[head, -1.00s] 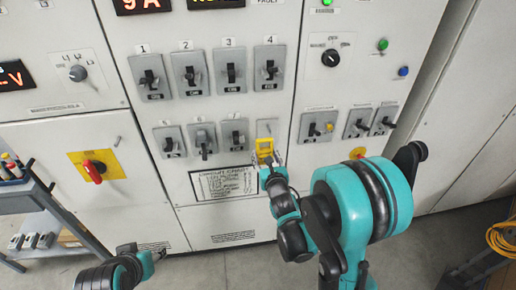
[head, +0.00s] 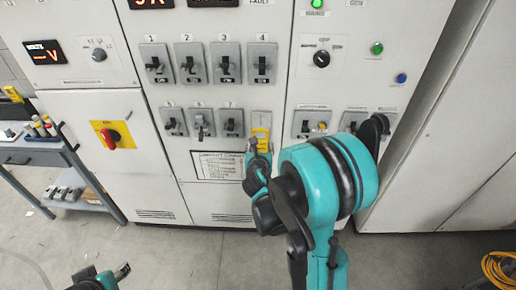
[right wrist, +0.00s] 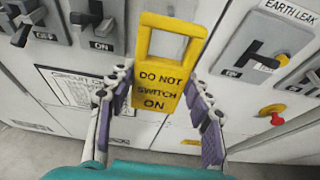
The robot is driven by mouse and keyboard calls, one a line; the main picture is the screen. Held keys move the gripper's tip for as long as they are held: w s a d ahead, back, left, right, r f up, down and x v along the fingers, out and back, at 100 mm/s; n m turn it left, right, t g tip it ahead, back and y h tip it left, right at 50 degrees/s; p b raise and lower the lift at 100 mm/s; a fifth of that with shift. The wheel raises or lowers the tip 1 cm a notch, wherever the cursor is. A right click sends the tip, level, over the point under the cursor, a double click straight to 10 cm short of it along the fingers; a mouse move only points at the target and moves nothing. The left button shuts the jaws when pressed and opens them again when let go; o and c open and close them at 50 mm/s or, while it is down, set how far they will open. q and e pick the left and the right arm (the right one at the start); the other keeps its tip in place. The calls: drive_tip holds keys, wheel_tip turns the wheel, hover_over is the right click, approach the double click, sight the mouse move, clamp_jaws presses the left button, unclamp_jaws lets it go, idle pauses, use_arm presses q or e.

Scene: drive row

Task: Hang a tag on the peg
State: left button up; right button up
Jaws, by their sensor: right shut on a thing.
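The yellow tag (head: 261,133) reads "DO NOT SWITCH ON" in the right wrist view (right wrist: 160,92) and has an open window in its upper part. It is upright in front of the cabinet face, by the lower switch row. My right gripper (head: 258,147) is shut on it, with one finger at each side of the tag in the right wrist view (right wrist: 160,104). I cannot make out the peg, or whether the tag touches it. My left gripper (head: 122,271) is low at the left, far from the tag, and its jaw state is unclear.
Breaker switches (head: 227,63) stick out from the cabinet around the tag. A circuit chart (head: 213,166) is just below left. A red rotary switch (head: 111,136) on yellow is farther left. A grey cart (head: 62,155) stands at left. Coiled yellow cable (head: 498,268) lies at lower right.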

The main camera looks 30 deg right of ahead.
drive_tip(key=shift+r+b+x, duration=0.1)
drive_tip(key=shift+r+x, duration=0.1)
drive_tip(key=shift+x, duration=1.2)
drive_tip(key=shift+r+b+x, duration=0.15)
drive_tip(key=shift+r+x, duration=0.05)
drive_tip(key=shift+x, duration=1.2)
drive_tip(key=shift+r+b+x, duration=0.1)
drive_tip(key=shift+r+x, duration=0.1)
drive_tip(key=shift+x, duration=1.15)
drive_tip(key=shift+w+d, duration=0.15)
drive_tip(key=shift+w, duration=0.05)
drive_tip(key=o, duration=1.2)
